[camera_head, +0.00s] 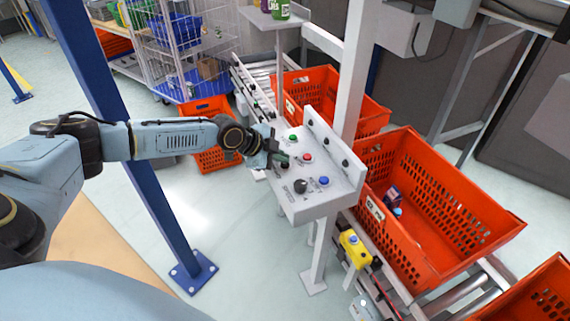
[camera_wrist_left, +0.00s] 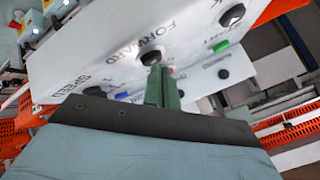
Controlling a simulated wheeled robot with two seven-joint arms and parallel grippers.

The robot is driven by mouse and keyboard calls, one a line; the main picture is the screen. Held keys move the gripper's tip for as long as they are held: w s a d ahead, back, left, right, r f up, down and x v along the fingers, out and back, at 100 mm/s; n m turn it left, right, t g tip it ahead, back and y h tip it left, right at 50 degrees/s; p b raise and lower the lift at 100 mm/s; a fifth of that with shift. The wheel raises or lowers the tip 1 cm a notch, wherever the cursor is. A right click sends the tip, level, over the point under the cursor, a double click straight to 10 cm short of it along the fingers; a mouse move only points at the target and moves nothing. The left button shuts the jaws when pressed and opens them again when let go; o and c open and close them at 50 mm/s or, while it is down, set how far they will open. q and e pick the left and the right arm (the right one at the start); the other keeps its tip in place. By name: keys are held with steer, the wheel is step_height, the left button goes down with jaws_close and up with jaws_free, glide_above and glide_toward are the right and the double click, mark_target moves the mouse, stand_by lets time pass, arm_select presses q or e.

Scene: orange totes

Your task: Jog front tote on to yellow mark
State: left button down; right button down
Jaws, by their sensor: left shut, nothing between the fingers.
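A white control panel (camera_head: 315,180) with labelled buttons stands in the middle of the head view. My left gripper (camera_head: 281,158) is at its left edge. In the left wrist view, my shut, empty green fingers (camera_wrist_left: 161,86) point at a black button (camera_wrist_left: 150,57) beside the word FORWARD. They look close to it; I cannot tell whether they touch. A large orange tote (camera_head: 470,207) holding a few small items sits on the roller conveyor right of the panel. Another orange tote (camera_head: 345,88) is behind it, and part of a third (camera_head: 545,292) shows lower right. I cannot make out a yellow mark. My right gripper is out of view.
A blue post (camera_head: 115,120) rises left of the panel, behind my left arm. A white post (camera_head: 356,70) stands behind the panel. A yellow box (camera_head: 354,248) is fixed at the conveyor's near side. An orange crate (camera_head: 216,160) is on the floor beyond my gripper.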

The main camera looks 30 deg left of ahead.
mark_target(281, 167)
arm_select(q)
steer(key=shift+f+b, duration=0.3)
steer(key=shift+f, duration=0.05)
steer(key=shift+r, duration=0.1)
stand_by(0.5)
steer(key=shift+r+p, duration=0.6)
steer(key=shift+r, duration=0.2)
steer(key=shift+r+p, duration=1.95)
steer(key=shift+r, duration=0.6)
steer(key=shift+s+f, duration=0.1)
